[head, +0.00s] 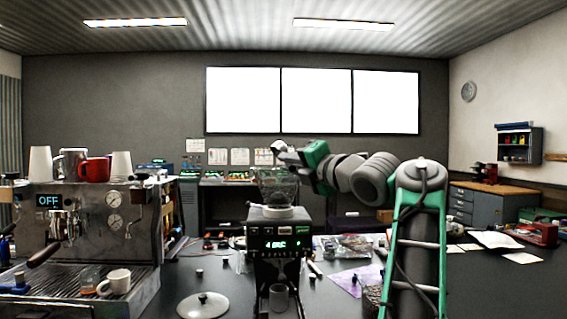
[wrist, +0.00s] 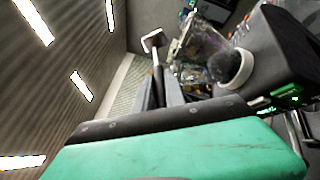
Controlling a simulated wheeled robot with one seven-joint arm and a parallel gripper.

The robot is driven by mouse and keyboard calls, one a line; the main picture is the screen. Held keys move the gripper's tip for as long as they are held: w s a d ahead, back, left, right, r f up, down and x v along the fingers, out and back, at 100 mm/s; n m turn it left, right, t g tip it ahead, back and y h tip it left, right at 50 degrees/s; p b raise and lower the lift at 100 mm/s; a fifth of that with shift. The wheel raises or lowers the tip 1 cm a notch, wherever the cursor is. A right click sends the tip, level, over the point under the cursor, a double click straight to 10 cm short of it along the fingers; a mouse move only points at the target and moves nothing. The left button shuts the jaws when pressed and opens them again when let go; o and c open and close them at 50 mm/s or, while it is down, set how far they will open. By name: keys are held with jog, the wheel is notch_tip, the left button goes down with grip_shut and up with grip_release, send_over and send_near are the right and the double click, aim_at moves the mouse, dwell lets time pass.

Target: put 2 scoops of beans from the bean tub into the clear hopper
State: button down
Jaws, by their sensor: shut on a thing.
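The clear hopper (head: 274,186) sits on top of the black grinder (head: 278,240); it also shows tilted in the wrist view (wrist: 203,48). My gripper (head: 291,156) is above the hopper, at its upper right in the head view. It is shut on a scoop (wrist: 154,41), whose pale end (head: 279,146) is raised over the hopper. I cannot tell whether beans are in the scoop. Dark material shows low in the hopper in the wrist view. A dark, bean-textured patch (head: 372,301), possibly the bean tub, is partly hidden by my arm.
The espresso machine (head: 80,230) with cups on top stands at the left. A round lid (head: 203,305) lies on the table left of the grinder. A glass (head: 279,297) stands under the grinder. A purple cloth (head: 354,280) and a clear bag (head: 347,247) lie to the right.

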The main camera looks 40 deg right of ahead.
jog(key=shift+w+a+r+m+p, duration=0.1)
jog(key=shift+a+r+m+p, duration=0.1)
jog(key=shift+r+m+p, duration=1.05)
jog(key=shift+m+p, duration=0.45)
jog(key=shift+m, duration=0.4)
jog(key=m+p, duration=0.1)
jog(key=m, duration=0.1)
jog(key=r+m+h+p, duration=0.1)
jog(key=m+p, duration=0.1)
jog(key=shift+d+r, duration=0.15)
jog(key=shift+d, duration=0.25)
jog(key=d+r+m+h+p, duration=0.1)
jog(key=d+r+m+p, duration=0.4)
jog(key=m+p, duration=1.3)
jog(key=r+p, duration=0.1)
jog(key=p, duration=0.6)
jog(key=shift+g, duration=0.4)
jog(key=shift+f, duration=0.1)
